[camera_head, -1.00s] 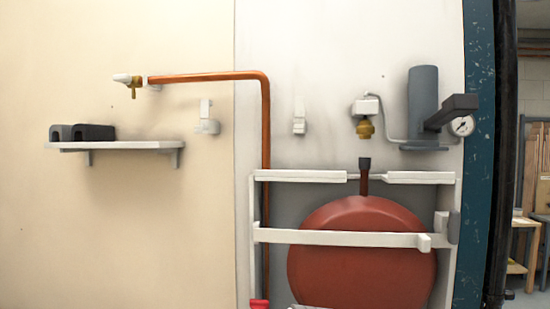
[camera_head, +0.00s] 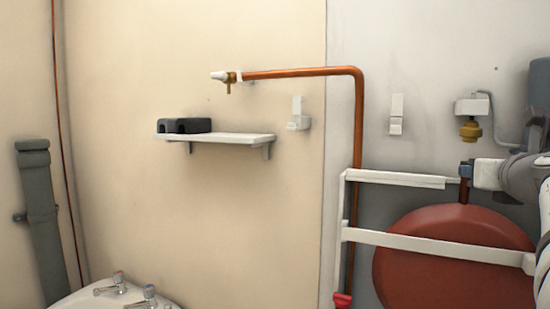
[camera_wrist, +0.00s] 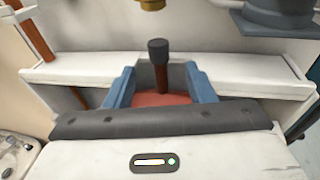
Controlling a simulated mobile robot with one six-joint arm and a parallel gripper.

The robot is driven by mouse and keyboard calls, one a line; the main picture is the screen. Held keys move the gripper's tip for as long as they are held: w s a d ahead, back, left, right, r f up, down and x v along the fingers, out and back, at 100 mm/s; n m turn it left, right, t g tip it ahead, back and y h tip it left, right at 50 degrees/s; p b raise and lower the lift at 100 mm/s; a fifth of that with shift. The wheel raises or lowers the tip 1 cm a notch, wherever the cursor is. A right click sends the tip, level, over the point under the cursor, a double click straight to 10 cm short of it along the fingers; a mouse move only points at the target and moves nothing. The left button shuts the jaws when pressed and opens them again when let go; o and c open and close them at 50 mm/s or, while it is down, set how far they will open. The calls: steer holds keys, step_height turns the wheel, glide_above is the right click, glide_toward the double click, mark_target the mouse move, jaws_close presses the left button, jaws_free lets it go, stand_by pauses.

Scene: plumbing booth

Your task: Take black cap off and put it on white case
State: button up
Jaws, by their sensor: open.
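The black cap (camera_wrist: 158,50) sits upright on a dark pipe (camera_wrist: 161,78) rising from the red vessel (camera_head: 455,257). My gripper (camera_wrist: 160,70) is open, with one blue finger on each side of the pipe, below the cap in the wrist view. I see gaps between the fingers and the pipe. The white case (camera_head: 395,179), a frame-like casing around the vessel, has a flat top ledge, also seen in the wrist view (camera_wrist: 235,75). No cap lies on its visible ledge.
A brass valve (camera_head: 469,130) hangs above the cap. A copper pipe (camera_head: 358,130) runs down left of the vessel. A shelf (camera_head: 230,137) with black blocks (camera_head: 184,126) is farther left. A sink (camera_head: 80,299) is at the lower left.

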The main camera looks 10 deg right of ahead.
steer(key=x, duration=0.2)
steer(key=p+x, duration=0.1)
steer(key=x, duration=0.4)
steer(key=shift+w+r+p, duration=0.25)
steer(key=shift+w+p, duration=0.05)
steer(key=shift+w, duration=0.15)
steer(key=shift+s, duration=0.1)
steer(key=shift+c, duration=0.4)
steer(key=c, duration=0.9)
